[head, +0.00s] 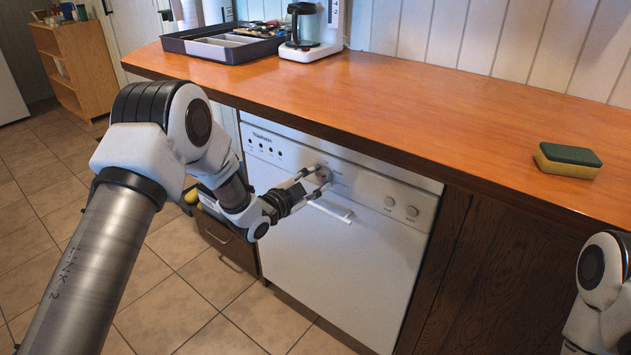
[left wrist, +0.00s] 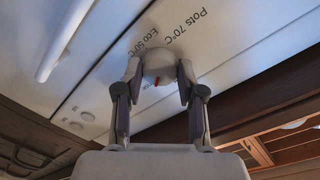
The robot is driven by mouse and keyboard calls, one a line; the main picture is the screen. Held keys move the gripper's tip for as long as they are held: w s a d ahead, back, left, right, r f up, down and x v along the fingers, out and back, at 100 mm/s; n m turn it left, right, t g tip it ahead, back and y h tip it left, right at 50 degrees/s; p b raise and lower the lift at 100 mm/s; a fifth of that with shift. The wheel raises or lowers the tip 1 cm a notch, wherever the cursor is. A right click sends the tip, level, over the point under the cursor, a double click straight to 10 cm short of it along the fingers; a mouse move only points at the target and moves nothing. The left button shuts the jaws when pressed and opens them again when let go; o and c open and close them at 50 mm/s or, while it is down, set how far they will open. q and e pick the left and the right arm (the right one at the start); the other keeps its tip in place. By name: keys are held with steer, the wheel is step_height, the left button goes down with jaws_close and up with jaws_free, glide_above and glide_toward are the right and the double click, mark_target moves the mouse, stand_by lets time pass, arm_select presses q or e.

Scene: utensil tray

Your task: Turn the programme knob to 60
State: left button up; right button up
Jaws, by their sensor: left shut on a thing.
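The programme knob (head: 323,174) is a round, pale knob on the white dishwasher's (head: 335,262) upper front panel. My left gripper (head: 312,180) is shut on it, one finger on each side. In the left wrist view the knob (left wrist: 160,64) sits between the fingertips of my left gripper (left wrist: 159,72). A red mark shows on its near edge. The printed labels "Pots 70°C" and "Eco 50°C" are readable beside it. Another label, ending in "se", is partly hidden by the knob and a finger. No label reading 60 is visible. My right gripper is out of view.
The white door handle (head: 330,211) juts out just below the knob. Two smaller round controls (head: 400,206) are at the panel's right. The wooden counter (head: 430,110) overhangs above, with a sponge (head: 568,160), a utensil tray (head: 190,47) and a coffee maker (head: 306,53) on it.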

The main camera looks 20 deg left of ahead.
arm_select(q)
steer(key=shift+m, duration=0.4)
steer(key=o, duration=1.1)
steer(key=shift+o, duration=0.2)
steer(key=v, duration=1.2)
steer(key=shift+r, duration=0.1)
